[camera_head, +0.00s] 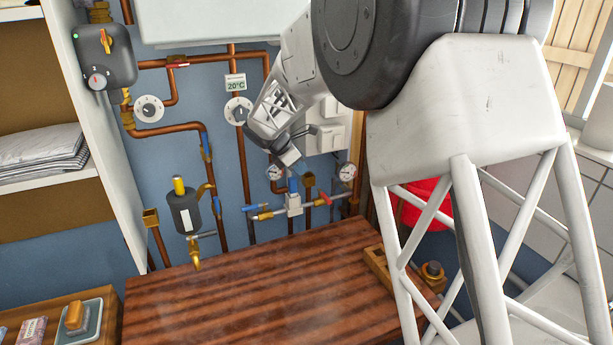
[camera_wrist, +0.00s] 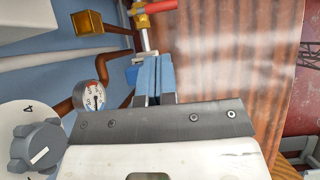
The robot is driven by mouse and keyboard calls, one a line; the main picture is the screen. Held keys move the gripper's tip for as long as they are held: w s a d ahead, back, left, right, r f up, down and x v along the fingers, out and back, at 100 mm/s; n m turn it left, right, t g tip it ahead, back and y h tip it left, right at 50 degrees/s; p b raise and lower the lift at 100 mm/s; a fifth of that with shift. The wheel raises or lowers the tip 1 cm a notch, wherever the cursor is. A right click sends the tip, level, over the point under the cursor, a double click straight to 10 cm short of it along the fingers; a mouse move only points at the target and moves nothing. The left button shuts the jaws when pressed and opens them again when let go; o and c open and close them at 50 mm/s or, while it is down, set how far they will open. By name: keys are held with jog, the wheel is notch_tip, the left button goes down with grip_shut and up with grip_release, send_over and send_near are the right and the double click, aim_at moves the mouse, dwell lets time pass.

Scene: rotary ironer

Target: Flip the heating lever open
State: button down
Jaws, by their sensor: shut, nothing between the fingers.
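A red lever handle (camera_head: 325,197) sits on the right of a pale metal valve fitting (camera_head: 293,205), low on the blue wall above the wooden top. A blue handle (camera_head: 250,208) is on its left side. In the wrist view, the red handle (camera_wrist: 158,6) shows at the top edge, partly cut off. Which handle is the heating lever I cannot tell. My gripper (camera_head: 298,165) is above the fitting, pointing down at it, with no clear contact. Its blue fingers (camera_wrist: 152,75) are together and empty, a short way from the red handle in the wrist view.
Copper pipes (camera_head: 243,165) run along the wall. Pressure gauges (camera_head: 347,171) flank the fitting, and a gauge (camera_wrist: 90,96) and a grey knob (camera_wrist: 38,148) are close beside my gripper. The wooden top (camera_head: 250,285) is mostly clear. A wooden holder (camera_head: 376,262) sits at its right edge.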

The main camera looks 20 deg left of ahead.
aim_at(324, 197)
jog(key=x, duration=1.3)
jog(key=shift+f, duration=0.15)
